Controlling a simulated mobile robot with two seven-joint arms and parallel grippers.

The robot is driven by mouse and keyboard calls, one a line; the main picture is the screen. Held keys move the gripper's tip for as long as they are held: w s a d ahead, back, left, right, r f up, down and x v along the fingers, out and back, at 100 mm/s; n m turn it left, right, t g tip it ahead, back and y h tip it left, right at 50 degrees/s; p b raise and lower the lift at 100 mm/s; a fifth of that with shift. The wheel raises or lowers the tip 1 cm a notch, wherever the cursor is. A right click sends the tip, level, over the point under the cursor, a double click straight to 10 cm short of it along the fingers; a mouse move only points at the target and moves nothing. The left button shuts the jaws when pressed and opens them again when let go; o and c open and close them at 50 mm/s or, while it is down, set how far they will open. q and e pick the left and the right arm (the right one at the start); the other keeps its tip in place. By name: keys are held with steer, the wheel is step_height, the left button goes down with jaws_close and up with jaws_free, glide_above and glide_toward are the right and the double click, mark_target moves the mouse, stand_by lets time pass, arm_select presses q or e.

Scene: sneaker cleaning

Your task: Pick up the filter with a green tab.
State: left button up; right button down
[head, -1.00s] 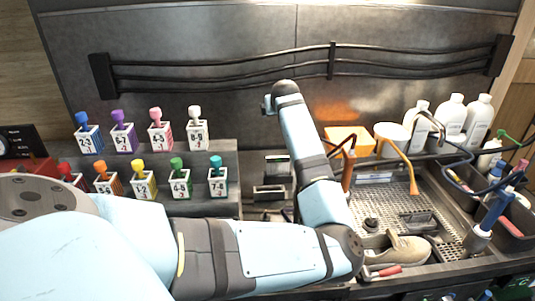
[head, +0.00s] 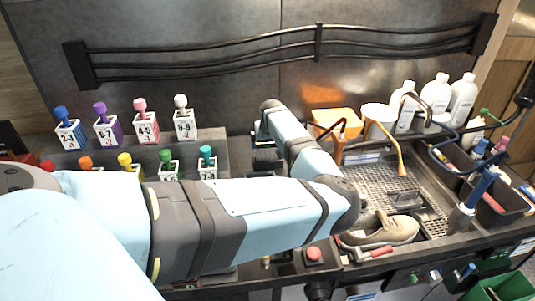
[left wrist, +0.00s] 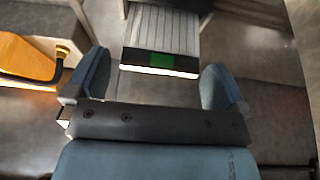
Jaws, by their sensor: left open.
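The filter (left wrist: 160,38) is a grey pleated panel with a green tab on its near edge, at the top middle of the left wrist view. My left gripper (left wrist: 157,66) is open, with one blue finger on each side of the filter's near end. The fingers look apart from it, with nothing held. In the head view my left gripper (head: 259,130) is small and partly hidden by my arm, above the dark ledge at the back. The filter is mostly hidden there. My right gripper is not in view.
Numbered bottles with coloured tops (head: 108,133) stand on steps at left. An orange box (head: 335,122) and white bottles (head: 436,93) stand at the back right. A beige shoe (head: 390,232) lies at the sink grate (head: 370,180). A red button (head: 313,254) sits in front.

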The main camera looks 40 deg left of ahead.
mark_target(268, 145)
arm_select(q)
steer(key=x, duration=0.2)
steer(key=p+x, duration=0.1)
steer(key=x, duration=0.1)
steer(key=shift+a+f, duration=0.3)
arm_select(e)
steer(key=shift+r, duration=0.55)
arm_select(q)
steer(key=shift+d, duration=0.1)
steer(key=shift+c, duration=0.2)
steer(key=c, duration=0.5)
steer(key=shift+r, duration=0.15)
steer(key=shift+c, duration=0.2)
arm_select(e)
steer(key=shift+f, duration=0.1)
